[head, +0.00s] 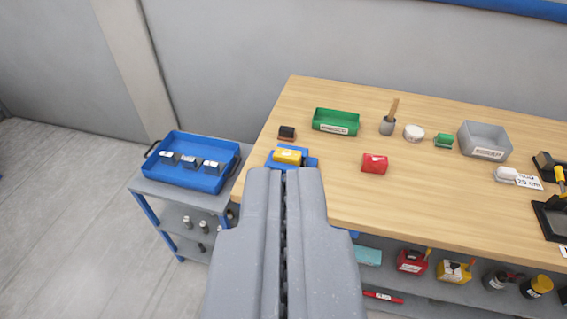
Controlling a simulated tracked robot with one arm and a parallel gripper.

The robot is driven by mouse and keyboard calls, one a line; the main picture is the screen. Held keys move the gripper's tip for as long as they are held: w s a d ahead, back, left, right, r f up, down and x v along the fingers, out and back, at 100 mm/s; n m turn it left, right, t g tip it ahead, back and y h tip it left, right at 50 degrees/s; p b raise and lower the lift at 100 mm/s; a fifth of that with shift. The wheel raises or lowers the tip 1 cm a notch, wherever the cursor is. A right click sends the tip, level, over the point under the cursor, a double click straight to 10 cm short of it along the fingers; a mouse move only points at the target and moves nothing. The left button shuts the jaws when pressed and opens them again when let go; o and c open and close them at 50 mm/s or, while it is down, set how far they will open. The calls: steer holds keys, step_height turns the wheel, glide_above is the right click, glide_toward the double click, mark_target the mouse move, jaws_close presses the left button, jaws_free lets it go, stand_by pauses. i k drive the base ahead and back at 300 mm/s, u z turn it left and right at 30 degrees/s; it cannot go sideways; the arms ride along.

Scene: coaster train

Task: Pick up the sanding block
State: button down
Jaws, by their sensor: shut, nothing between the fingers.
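A small dark block with a reddish-brown underside (287,133) lies near the left end of the wooden workbench; it looks most like the sanding block, but it is too small to be certain. A yellow block (287,156) sits on a blue base (312,163) in front of it. My gripper (285,172) is shut and empty. Its tips appear just below the yellow block in the picture and cover part of the blue base. The dark block shows beyond them, apart from the gripper.
The workbench (425,200) also bears a green tray (336,121), a red block (374,164), a brush (389,122), a white round tub (414,132) and a grey bin (485,141). A blue tray (211,180) stands on a cart at left. The bench's front middle is clear.

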mark_target(286, 133)
steer(key=u, duration=0.5)
steer(key=i, duration=2.05)
steer(key=z, duration=0.65)
